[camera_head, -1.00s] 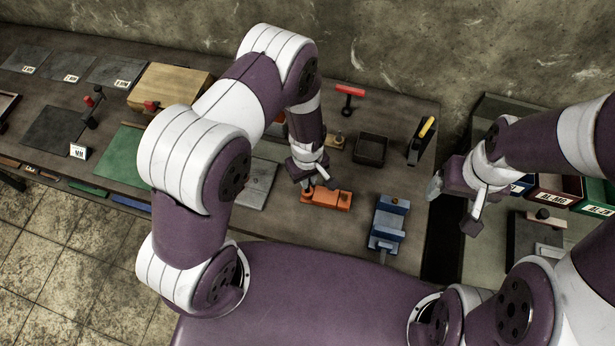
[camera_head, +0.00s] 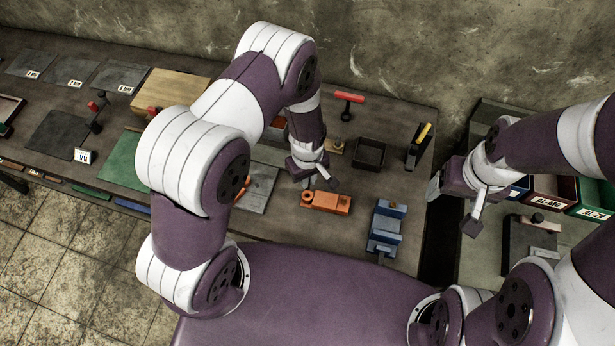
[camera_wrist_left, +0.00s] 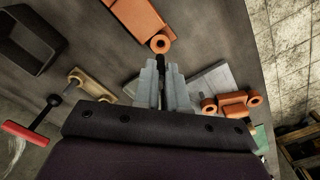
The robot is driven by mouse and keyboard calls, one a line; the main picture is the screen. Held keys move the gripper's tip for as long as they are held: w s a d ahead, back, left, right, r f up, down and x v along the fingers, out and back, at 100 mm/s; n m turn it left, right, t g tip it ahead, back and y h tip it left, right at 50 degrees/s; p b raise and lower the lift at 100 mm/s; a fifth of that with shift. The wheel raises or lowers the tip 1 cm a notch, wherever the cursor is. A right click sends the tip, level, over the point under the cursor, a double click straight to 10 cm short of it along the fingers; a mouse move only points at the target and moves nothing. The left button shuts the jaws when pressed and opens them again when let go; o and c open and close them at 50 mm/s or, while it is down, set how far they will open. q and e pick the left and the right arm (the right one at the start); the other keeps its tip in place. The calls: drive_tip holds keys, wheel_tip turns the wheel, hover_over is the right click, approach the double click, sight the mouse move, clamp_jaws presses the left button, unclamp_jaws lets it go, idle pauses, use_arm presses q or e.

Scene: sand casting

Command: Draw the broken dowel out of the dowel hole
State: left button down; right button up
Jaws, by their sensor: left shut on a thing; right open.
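An orange pattern piece (camera_head: 330,202) with a ringed end lies on the bench in front of my left gripper (camera_head: 319,183). The gripper is just behind and above it in the head view. In the left wrist view, my left gripper (camera_wrist_left: 161,70) is shut on a small dark stub (camera_wrist_left: 160,43), apparently the broken dowel. The stub overlaps the ringed end of the orange piece (camera_wrist_left: 136,17) there. The head view shows the ring clear of the fingers. My right gripper (camera_head: 454,207) is open and empty off to the right.
A second orange piece (camera_wrist_left: 232,104) lies by a grey plate (camera_head: 258,190). A blue vise (camera_head: 386,228), a dark open box (camera_head: 370,153) and a red-handled tool (camera_head: 349,97) stand nearby. Colored bins (camera_head: 556,192) are at right.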

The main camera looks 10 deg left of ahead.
use_arm(q)
drive_tip(key=shift+s+r+p, duration=0.1)
drive_tip(key=shift+r+p, duration=1.05)
drive_tip(key=shift+r, duration=0.35)
drive_tip(key=shift+r+p, duration=1.2)
drive_tip(key=shift+r, duration=0.3)
wheel_tip(320, 180, up, 3)
drive_tip(key=p, duration=0.2)
drive_tip(key=shift+p, duration=0.3)
